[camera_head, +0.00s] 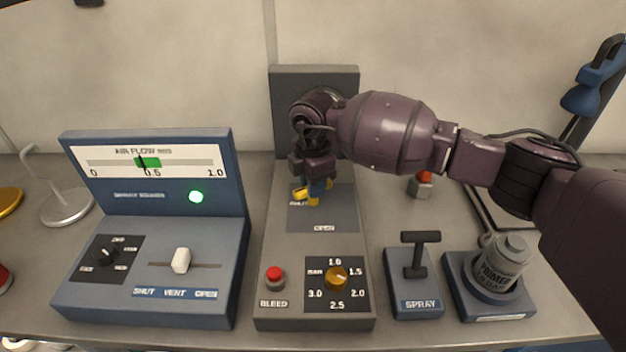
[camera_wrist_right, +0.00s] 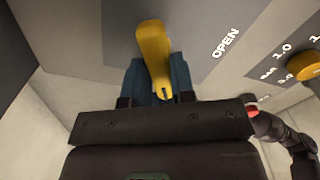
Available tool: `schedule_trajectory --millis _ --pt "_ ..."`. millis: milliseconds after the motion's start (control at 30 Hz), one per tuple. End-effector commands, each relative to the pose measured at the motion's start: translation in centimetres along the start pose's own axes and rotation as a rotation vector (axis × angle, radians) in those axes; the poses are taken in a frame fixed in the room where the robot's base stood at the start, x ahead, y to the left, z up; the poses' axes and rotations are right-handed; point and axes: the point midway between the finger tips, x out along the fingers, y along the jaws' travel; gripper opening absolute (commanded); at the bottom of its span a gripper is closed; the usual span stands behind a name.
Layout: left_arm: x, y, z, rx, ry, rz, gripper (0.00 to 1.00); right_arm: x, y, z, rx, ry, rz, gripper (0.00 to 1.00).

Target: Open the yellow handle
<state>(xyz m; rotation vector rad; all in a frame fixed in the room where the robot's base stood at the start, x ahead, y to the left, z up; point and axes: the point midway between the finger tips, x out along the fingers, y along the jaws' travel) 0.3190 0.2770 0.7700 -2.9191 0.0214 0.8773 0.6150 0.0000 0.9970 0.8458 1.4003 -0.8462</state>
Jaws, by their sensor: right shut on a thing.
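The yellow handle (camera_head: 301,194) is on the dark plate of the grey middle panel, between the SHUT and OPEN labels. My right gripper (camera_head: 314,192) reaches down onto it from above and hides part of it and of the SHUT label. In the right wrist view the handle (camera_wrist_right: 153,55) is a yellow lever lying between the blue fingers of the right gripper (camera_wrist_right: 157,82), which is shut on it. The OPEN label (camera_wrist_right: 226,43) shows to the right of the handle there. My left gripper is not in view.
The middle panel also carries a red BLEED button (camera_head: 275,273) and a yellow dial (camera_head: 336,279). The blue AIR FLOW console (camera_head: 150,200) stands left, its green lamp lit. A SPRAY lever (camera_head: 420,238) and a PRIMER jar (camera_head: 503,265) stand right, below my right arm.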

Motion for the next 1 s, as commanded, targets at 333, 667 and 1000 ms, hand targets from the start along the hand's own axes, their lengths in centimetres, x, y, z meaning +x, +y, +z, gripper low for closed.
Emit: schedule_trajectory --millis 333,667,1000 --pt "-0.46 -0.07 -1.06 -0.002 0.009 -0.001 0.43 -0.14 0.01 0.03 -0.328 -0.002 0.0 0.0" --pt "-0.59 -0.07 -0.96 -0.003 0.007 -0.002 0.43 -0.08 0.03 0.01 -0.64 -0.001 0.0 0.0" --pt "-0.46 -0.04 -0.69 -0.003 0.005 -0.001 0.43 -0.02 0.02 -0.02 -0.918 0.0 0.0 0.0"
